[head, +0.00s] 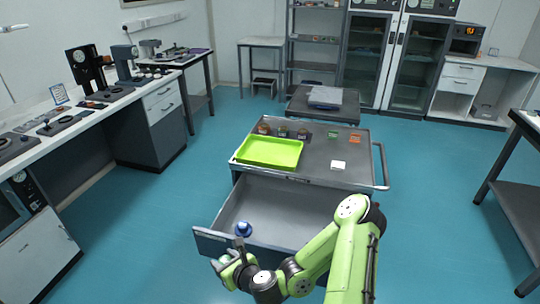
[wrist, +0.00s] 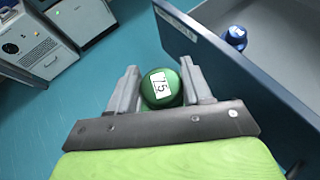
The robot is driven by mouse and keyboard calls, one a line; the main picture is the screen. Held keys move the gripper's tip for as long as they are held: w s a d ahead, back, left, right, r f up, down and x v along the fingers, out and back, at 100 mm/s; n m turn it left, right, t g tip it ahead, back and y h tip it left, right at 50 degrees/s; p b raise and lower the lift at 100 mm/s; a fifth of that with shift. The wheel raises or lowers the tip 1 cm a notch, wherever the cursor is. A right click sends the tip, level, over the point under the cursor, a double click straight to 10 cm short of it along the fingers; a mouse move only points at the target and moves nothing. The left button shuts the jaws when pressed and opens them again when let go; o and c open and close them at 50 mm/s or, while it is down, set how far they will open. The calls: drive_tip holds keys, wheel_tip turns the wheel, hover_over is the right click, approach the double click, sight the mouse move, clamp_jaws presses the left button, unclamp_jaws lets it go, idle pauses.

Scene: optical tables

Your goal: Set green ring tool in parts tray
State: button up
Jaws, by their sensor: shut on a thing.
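My gripper (head: 221,262) is at the outer left end of the open drawer's front panel, low in the head view. It is shut on a round green tool (wrist: 159,88) with a white label that seems to read 75. In the wrist view the tool sits between both fingers of my gripper (wrist: 159,68). In the head view only a little of the green tool (head: 224,260) shows. The lime-green parts tray (head: 268,164) lies on top of the cart at its left side and looks empty.
The drawer (head: 285,207) of the cart is pulled out and holds a blue knobbed thing (head: 243,228), also in the wrist view (wrist: 236,37). Several small parts (head: 302,133) line the cart's back edge. A white card (head: 338,165) lies right of the tray.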

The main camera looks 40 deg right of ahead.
drive_tip(key=shift+m+h, duration=0.4)
drive_tip(key=shift+h, duration=0.1)
drive_tip(key=a, duration=0.1)
drive_tip(key=w+a, duration=0.1)
drive_tip(key=a, duration=0.1)
drive_tip(key=w+a+f, duration=0.1)
drive_tip(key=shift+a, duration=0.3)
